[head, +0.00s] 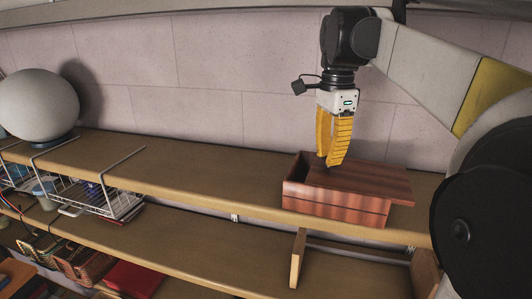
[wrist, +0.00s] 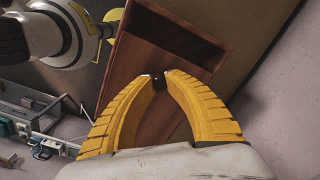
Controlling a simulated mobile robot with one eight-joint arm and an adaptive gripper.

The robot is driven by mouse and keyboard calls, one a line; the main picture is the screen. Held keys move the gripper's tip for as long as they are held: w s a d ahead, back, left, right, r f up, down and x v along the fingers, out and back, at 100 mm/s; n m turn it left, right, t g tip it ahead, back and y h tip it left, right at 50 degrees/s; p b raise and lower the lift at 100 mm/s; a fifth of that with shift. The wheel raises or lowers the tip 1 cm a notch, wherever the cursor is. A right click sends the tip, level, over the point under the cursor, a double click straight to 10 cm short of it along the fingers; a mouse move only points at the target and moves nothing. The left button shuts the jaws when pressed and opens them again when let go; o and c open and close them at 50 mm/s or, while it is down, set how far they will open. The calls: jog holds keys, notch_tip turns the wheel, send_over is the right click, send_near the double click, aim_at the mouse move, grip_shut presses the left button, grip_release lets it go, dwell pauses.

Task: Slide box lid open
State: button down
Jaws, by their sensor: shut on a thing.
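A reddish-brown wooden box (head: 335,207) sits on the upper shelf in the head view; it also shows in the wrist view (wrist: 207,38). Its flat lid (head: 372,183) is shifted to the right and sticks out past the box's right end. A dark opening shows at the box's left end, and in the wrist view beyond the fingertips. My gripper (head: 328,164), with yellow ribbed fingers, points down at the lid's left part. In the wrist view its fingertips (wrist: 160,80) close on a small dark knob (wrist: 158,83) on the lid (wrist: 150,110).
The box stands on a long wooden shelf (head: 190,168) against a tiled wall. A pale round object (head: 38,104) stands at the far left. Wire baskets (head: 105,203) hang below the shelf's left part. The shelf between them and the box is clear.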

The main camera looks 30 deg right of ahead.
aim_at(377, 177)
jog(key=s+d, duration=0.2)
jog(key=s, duration=0.1)
jog(key=s+d, duration=0.5)
jog(key=shift+s, duration=0.3)
jog(key=c, duration=1.3)
grip_release()
jog(key=shift+a, duration=0.1)
notch_tip(377, 177, up, 12)
